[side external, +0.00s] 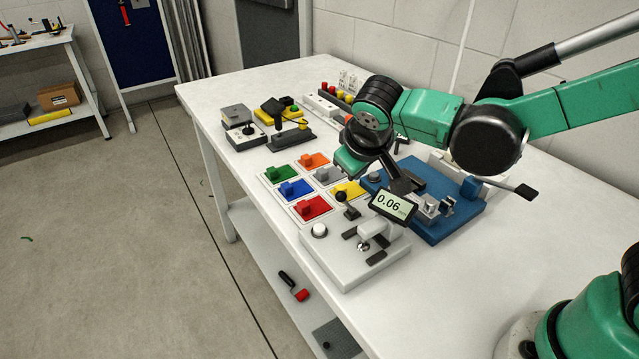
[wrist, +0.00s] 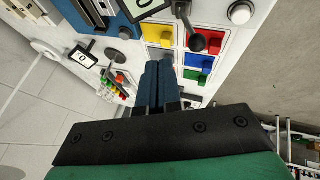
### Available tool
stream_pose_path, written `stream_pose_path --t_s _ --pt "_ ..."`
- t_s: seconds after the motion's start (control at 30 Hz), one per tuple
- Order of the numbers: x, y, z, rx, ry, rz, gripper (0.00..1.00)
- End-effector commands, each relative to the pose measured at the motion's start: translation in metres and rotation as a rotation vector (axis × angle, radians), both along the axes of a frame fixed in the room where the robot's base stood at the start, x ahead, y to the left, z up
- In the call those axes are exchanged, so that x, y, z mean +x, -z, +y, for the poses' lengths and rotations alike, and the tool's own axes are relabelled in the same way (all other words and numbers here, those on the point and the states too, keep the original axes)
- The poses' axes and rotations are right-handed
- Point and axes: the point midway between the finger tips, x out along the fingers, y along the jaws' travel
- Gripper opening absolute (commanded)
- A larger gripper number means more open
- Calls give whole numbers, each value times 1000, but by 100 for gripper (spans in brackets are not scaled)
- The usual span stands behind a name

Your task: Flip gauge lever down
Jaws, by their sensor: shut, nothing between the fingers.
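The gauge is a light grey block (side external: 345,255) at the table's front edge, with a tilted display (side external: 392,205) reading 0.06. Its lever, a black ball on a short stem (side external: 342,198), leans up at the block's far-left side. In the wrist view the black lever ball (wrist: 197,44) lies up and right of my fingertips, apart from them in the picture. A corner of the display (wrist: 142,8) shows at the top edge. My gripper (wrist: 158,70) is shut and empty, its dark blue fingers together.
A white round button (side external: 319,230) sits on the gauge block. Coloured blocks on square plates (side external: 290,188) lie beyond it. A blue fixture (side external: 445,225) stands to the right. Several devices (side external: 270,120) occupy the far table end.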

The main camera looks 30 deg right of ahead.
Motion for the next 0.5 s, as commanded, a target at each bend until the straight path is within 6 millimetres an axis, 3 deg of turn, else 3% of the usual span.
stream_pose_path --t_s 0.17,0.37,0.5 --pt "-1 -7 -4 0 1 0 0" --pt "-7 -35 -18 -1 4 0 0" --pt "-21 -59 -1 0 -7 1 0"
